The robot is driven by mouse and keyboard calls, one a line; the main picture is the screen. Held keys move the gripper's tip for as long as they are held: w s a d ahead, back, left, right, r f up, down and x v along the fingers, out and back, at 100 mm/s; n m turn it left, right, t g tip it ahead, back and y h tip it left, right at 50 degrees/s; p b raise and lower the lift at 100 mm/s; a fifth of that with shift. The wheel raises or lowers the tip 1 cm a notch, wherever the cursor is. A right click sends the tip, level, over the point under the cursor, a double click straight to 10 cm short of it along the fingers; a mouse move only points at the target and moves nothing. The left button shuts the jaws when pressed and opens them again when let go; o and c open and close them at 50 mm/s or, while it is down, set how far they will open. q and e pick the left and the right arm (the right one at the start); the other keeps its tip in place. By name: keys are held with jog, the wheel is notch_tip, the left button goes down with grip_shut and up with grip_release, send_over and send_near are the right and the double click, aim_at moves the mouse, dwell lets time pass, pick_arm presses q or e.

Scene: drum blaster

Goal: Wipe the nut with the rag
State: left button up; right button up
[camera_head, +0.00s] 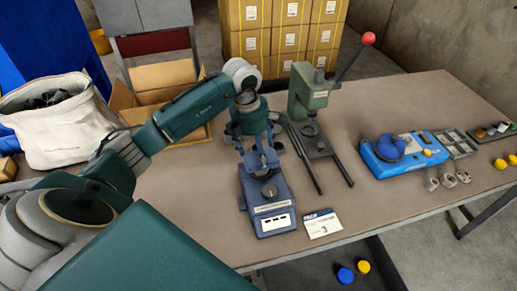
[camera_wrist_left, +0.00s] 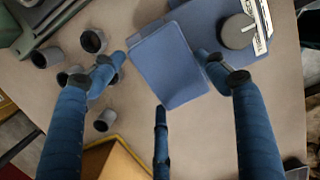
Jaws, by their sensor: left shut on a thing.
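My left gripper (camera_head: 258,160) is over the table, at the back of a blue device with a grey round knob (camera_head: 269,190). I cannot tell whether this piece is the rag. Small grey metal pieces (camera_head: 448,180), possibly nuts, stand at the table's right front. Several grey hollow cylinders (camera_wrist_left: 93,41) show at the left in the left wrist view. My right gripper is not in view.
A green lever press (camera_head: 308,95) with a red ball handle stands behind the device. A blue machine (camera_head: 408,151) is at the right. A white card (camera_head: 322,223) lies at the front edge. A white bag (camera_head: 56,130) and cardboard box (camera_head: 163,77) are at the left.

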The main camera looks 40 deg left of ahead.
pick_arm(q)
jog(key=shift+f, duration=0.25)
jog(key=shift+f+b, duration=0.4)
jog(key=shift+f, duration=0.05)
jog(key=shift+w+d, duration=0.1)
jog(key=shift+w+d, duration=0.1)
jog(key=shift+w, duration=0.05)
jog(key=shift+w+d, duration=0.5)
jog(key=shift+w, duration=0.15)
jog(key=shift+s+a+b, duration=0.15)
jog(key=shift+s+a, duration=0.55)
jog(key=shift+s, duration=0.2)
jog(key=shift+s+a+b, duration=0.15)
jog(key=shift+s+a, duration=0.5)
jog(key=shift+s, duration=0.25)
jog(key=shift+w, duration=0.1)
